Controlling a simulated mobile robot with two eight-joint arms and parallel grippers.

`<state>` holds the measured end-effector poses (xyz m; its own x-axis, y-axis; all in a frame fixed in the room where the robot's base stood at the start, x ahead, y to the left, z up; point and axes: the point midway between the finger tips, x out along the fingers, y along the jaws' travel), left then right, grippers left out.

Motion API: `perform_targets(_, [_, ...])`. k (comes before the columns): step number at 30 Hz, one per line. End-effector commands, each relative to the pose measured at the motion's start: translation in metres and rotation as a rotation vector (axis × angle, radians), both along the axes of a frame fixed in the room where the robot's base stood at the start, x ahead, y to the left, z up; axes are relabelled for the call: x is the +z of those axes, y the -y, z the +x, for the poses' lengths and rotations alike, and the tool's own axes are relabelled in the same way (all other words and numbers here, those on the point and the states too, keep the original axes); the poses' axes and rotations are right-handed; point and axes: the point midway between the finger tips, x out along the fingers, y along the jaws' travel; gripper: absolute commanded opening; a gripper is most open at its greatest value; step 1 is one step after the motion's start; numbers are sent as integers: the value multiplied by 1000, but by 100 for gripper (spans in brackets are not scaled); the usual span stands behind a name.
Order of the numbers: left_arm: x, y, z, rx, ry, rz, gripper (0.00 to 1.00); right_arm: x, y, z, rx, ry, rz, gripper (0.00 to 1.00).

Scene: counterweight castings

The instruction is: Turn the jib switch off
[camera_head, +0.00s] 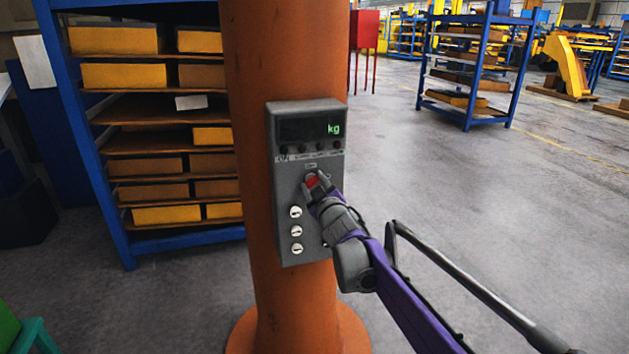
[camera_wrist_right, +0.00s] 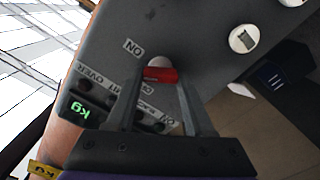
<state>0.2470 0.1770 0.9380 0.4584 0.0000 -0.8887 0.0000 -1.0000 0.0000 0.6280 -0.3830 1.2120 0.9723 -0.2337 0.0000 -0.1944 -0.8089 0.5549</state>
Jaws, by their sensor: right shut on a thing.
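The jib switch is a red handle (camera_head: 311,181) on the front of a grey control box (camera_head: 290,240) fixed to an orange column. In the right wrist view the red handle (camera_wrist_right: 161,74) lies crosswise on a pale round base, with an "ON" label close by. My right gripper (camera_head: 316,186) reaches in from the lower right and is shut on the red handle. In the wrist view its two fingers (camera_wrist_right: 161,88) stand on either side of the handle. My left gripper is not in view.
The box display (camera_head: 312,129) shows a lit green "kg". Three white round knobs (camera_head: 297,232) sit below the switch. The orange column (camera_head: 295,310) stands behind the box. A blue rack (camera_head: 118,225) with yellow and brown bins is at left.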

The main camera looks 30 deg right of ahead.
Motion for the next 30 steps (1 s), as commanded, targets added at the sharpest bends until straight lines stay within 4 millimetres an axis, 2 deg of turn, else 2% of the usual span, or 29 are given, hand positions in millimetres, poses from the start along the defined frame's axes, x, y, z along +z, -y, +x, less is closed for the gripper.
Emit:
perform_targets(18, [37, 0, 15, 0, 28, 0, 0, 1, -2, 1, 0, -135, -567, 0])
perform_targets(30, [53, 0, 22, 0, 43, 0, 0, -2, -2, 1, -1, -205, -853, 0])
